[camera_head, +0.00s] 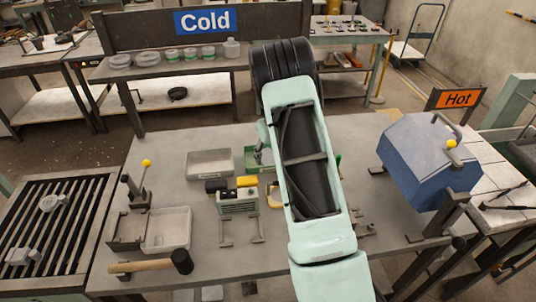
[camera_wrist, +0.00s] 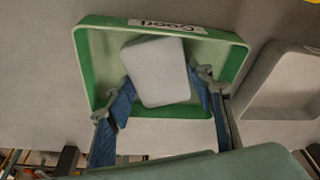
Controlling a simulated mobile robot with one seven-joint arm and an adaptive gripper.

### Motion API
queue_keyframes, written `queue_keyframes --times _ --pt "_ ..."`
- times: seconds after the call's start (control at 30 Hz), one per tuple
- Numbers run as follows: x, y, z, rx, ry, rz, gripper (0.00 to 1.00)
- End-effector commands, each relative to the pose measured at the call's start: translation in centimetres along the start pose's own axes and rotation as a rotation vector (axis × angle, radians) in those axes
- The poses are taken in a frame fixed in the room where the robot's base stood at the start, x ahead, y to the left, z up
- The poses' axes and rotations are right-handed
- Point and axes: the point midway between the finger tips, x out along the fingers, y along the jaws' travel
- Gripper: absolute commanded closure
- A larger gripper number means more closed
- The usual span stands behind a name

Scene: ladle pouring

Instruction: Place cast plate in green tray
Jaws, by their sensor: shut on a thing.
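The cast plate (camera_wrist: 157,72) is a pale grey rounded rectangle, slightly tilted in the wrist view. My gripper (camera_wrist: 161,92) is shut on it, one blue-padded finger at each side. The plate appears inside the outline of the green tray (camera_wrist: 85,62), which has a white label on its far wall. I cannot tell whether the plate touches the tray floor. In the head view the green tray (camera_head: 251,154) is partly hidden by my arm, and the plate cannot be made out.
A grey tray (camera_head: 209,164) stands beside the green one; a grey tray also shows in the wrist view (camera_wrist: 283,85). A small green-and-white device (camera_head: 238,202) stands in front. A mallet (camera_head: 152,265) lies at the front left. A blue box-shaped machine (camera_head: 425,160) stands right.

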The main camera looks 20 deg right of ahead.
Motion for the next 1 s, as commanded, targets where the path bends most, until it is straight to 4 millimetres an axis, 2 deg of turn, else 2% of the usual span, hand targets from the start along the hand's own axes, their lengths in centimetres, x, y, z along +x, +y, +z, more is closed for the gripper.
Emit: queue_keyframes --times 0.03,0.07,0.2,0.47,0.63,0.77,1.0 --pt "0.3 0.0 0.0 0.0 0.001 0.0 0.89" --pt "0.2 0.0 0.1 0.0 0.0 0.0 0.49" --pt "0.2 0.0 0.1 0.0 -0.001 -0.001 0.34" --pt "0.1 0.0 0.1 0.0 0.0 -0.001 0.34" --pt "-0.6 0.0 -0.1 0.001 0.001 0.0 0.34" --pt "-2.6 0.0 -0.2 0.0 0.004 0.0 0.34" --pt "-7.5 0.0 -0.1 0.0 0.004 0.001 0.34"
